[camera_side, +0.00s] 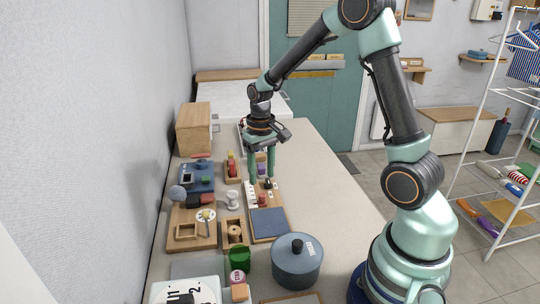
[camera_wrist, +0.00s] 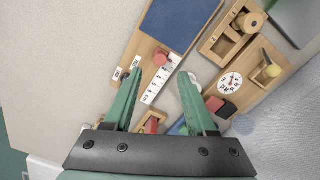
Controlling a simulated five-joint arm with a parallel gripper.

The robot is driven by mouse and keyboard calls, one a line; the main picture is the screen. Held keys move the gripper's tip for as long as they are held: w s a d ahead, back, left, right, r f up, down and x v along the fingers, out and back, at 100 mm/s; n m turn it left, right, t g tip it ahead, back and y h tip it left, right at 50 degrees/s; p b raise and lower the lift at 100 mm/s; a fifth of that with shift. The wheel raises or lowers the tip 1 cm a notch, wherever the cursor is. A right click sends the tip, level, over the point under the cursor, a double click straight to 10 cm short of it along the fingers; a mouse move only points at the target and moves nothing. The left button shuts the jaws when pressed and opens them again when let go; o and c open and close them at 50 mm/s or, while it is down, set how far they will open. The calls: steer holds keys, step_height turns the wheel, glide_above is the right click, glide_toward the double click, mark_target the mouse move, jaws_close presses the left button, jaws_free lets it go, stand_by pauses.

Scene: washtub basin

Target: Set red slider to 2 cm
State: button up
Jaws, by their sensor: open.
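The red slider knob (camera_wrist: 161,57) stands on a wooden board (camera_wrist: 147,47) in the wrist view, at the upper end of a white ruled scale (camera_wrist: 158,85). I cannot read its exact mark. My gripper (camera_wrist: 160,74) is open and empty, its two green fingers apart, with the knob just beyond and between the tips in that view. In the side view my gripper (camera_side: 261,181) points down over the far part of the board, which has a blue panel (camera_side: 268,222) at its near end.
A wooden holder with a red piece (camera_side: 231,168) stands left of my gripper. A white spool (camera_side: 232,199), a wooden tray (camera_side: 235,234) and a dial board (camera_side: 205,216) lie to the left. A lidded pot (camera_side: 297,262) stands nearer. The table's right side is clear.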

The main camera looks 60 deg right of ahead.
mark_target(262, 194)
step_height(262, 194, down, 7)
steer(key=shift+r, duration=0.1)
stand_by(0.3)
jaws_close()
stand_by(1.3)
